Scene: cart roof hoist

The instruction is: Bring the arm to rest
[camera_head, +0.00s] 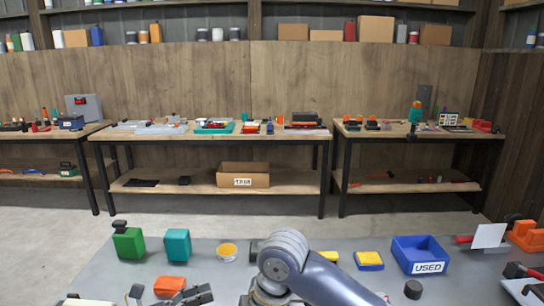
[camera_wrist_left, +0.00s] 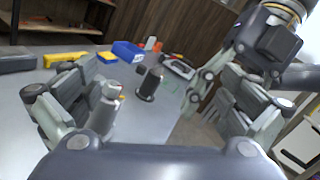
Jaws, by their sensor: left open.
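My left gripper (camera_wrist_left: 157,82) shows in its own wrist view with its two fingers wide apart, and no object is held between them. It hangs over the grey table (camera_head: 215,262). Another gripper, which looks like my right one (camera_wrist_left: 215,72), shows at the upper right of that view. It is seen from the side, so its jaw opening is unclear. In the head view a bent blue-grey arm link of mine crosses the bottom middle. Dark finger-like parts at the lower edge are cut off there.
The grey table holds a green canister (camera_head: 128,243), teal box (camera_head: 177,245), yellow tub (camera_head: 227,252), orange block (camera_head: 169,285), yellow-blue box (camera_head: 368,260), blue USED bin (camera_head: 420,252) and black cylinder (camera_head: 413,289). The cylinder also stands ahead of my left gripper (camera_wrist_left: 150,84). Wooden workbenches stand behind.

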